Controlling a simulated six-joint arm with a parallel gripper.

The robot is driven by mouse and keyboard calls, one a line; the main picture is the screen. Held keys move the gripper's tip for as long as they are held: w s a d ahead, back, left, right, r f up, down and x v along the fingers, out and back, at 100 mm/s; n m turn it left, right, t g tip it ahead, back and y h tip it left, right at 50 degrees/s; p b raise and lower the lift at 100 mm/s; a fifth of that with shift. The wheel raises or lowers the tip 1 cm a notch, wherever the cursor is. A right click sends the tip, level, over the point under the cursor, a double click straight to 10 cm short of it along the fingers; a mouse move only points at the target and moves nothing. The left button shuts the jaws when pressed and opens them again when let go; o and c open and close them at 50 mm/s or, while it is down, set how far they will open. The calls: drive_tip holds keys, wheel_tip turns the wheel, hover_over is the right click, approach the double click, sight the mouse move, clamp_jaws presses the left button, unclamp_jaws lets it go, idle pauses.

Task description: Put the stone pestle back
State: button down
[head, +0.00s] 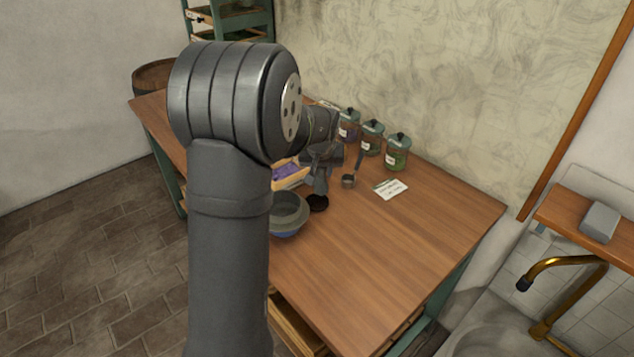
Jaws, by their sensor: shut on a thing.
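A grey stone mortar bowl (289,216) stands on the wooden table, partly hidden behind my arm. My gripper (320,177) points down just right of and behind the bowl, shut on a grey thing that seems to be the stone pestle. The fingers hide most of it, so its tilt is hard to tell. A small dark round thing (317,204) lies directly below the gripper. I cannot tell whether the held piece touches it.
Several lidded jars (397,152) stand along the wall at the back of the table (400,240). A small metal cup with a handle (348,181) and a written card (390,189) are right of the gripper. A tray with purple contents (287,174) is left. The table's front right is clear.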

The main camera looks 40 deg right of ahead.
sight(317, 181)
drive_tip(key=shift+w+a+f, duration=0.1)
drive_tip(key=shift+w+f, duration=0.35)
drive_tip(key=shift+w, duration=0.35)
drive_tip(key=shift+f, duration=2)
drive_tip(key=shift+f, duration=0.1)
drive_tip(key=c, duration=1.1)
unclamp_jaws()
drive_tip(key=shift+f, duration=0.1)
drive_tip(key=v, duration=1.2)
drive_tip(key=shift+w+r, duration=0.1)
drive_tip(key=shift+r, duration=0.15)
drive_tip(key=shift+f, duration=0.1)
